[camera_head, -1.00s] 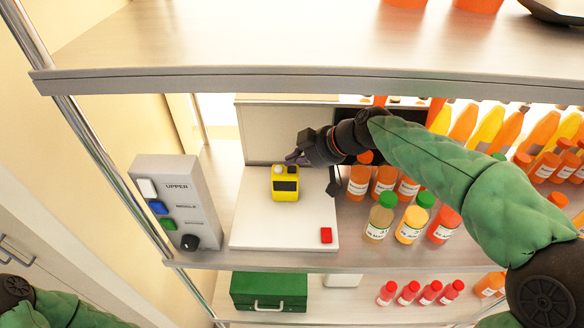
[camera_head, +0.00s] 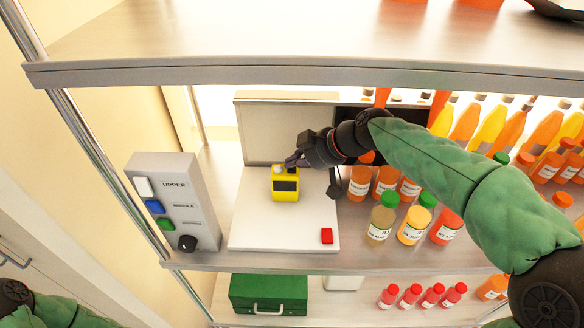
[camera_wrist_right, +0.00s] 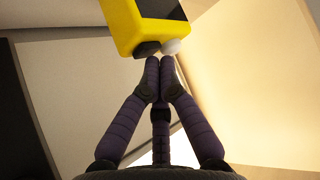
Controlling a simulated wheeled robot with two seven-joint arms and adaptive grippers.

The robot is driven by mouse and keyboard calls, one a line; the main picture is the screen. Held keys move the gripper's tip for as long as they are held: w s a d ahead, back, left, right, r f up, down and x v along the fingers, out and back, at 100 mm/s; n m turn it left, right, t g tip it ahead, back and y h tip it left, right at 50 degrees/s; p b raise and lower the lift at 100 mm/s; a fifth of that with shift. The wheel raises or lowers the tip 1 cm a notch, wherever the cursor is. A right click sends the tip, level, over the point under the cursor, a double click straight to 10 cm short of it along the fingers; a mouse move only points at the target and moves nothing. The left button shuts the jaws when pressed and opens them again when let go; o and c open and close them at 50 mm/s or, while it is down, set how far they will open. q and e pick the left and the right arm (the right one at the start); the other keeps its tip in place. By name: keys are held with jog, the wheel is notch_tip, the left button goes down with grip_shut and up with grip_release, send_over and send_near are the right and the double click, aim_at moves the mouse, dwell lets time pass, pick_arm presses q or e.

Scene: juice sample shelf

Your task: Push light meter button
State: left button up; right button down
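The yellow light meter (camera_head: 285,196) with a dark screen stands on a white board (camera_head: 265,235) on the middle shelf. It has a white round knob and a dark one on top. My right gripper (camera_head: 293,162) is just above and behind the meter's top. In the right wrist view the meter (camera_wrist_right: 120,22) shows at the top, with its dark knob (camera_wrist_right: 147,49) and white knob (camera_wrist_right: 171,46) by the fingertips (camera_wrist_right: 160,62). The fingers are together with nothing between them. Whether they touch a knob is unclear. My left gripper is out of view.
A grey panel with coloured buttons (camera_head: 175,200) stands left of the board. Juice bottles (camera_head: 412,224) crowd the right side. The upper shelf edge (camera_head: 300,73) runs overhead.

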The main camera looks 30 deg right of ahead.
aim_at(294, 170)
jog(key=shift+f+b, duration=0.25)
jog(key=shift+b, duration=0.1)
dwell(0.3)
jog(key=shift+r, duration=0.8)
jog(key=shift+r+p, duration=0.1)
jog(key=shift+p, duration=0.2)
jog(key=shift+r+p, duration=1.25)
jog(key=shift+r, duration=1.6)
